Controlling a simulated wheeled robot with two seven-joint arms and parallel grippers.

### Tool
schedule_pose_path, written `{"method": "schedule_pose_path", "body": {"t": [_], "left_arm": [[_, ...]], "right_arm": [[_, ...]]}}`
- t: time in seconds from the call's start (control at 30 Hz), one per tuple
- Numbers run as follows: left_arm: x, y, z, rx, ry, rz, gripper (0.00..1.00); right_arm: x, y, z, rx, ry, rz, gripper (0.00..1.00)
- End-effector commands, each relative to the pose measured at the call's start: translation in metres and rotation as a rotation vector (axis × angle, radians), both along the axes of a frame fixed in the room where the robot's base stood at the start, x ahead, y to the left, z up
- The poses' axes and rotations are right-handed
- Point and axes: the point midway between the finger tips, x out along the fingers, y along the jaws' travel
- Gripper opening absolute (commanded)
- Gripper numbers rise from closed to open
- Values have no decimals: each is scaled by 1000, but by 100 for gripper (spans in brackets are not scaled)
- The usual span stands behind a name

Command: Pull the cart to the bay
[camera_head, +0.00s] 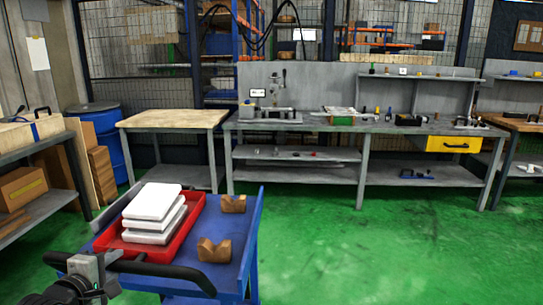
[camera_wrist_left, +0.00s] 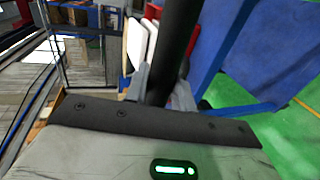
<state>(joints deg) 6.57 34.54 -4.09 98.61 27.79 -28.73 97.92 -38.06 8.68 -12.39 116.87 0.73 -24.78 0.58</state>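The blue cart (camera_head: 231,232) stands at the lower left of the head view, with a black handle (camera_head: 165,270) along its near edge. My left gripper (camera_head: 112,262) is at the left part of this handle. In the left wrist view the black handle bar (camera_wrist_left: 178,40) runs between the two fingers of my left gripper (camera_wrist_left: 160,90), which appear closed on it. The cart's blue side shows there too (camera_wrist_left: 240,55). My right gripper is in neither view. I cannot make out a marked bay.
A red tray (camera_head: 180,243) with stacked white blocks (camera_head: 153,204) and two brown blocks (camera_head: 214,250) ride on the cart. A wooden-topped table (camera_head: 172,119) and a grey workbench (camera_head: 300,126) stand behind. A shelf with boxes (camera_head: 30,212) stands left. Green floor (camera_head: 385,250) is open to the right.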

Motion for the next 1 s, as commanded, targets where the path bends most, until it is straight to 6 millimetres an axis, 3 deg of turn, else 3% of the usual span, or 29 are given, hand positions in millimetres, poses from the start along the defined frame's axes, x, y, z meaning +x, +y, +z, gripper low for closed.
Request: {"method": "schedule_pose_path", "body": {"t": [0.17, 1.0], "left_arm": [[-6, 0, 1, -1, 1, -1, 0], [-74, 5, -1, -1, 7, -1, 0]], "right_arm": [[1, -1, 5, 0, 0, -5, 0], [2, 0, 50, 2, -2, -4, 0]]}}
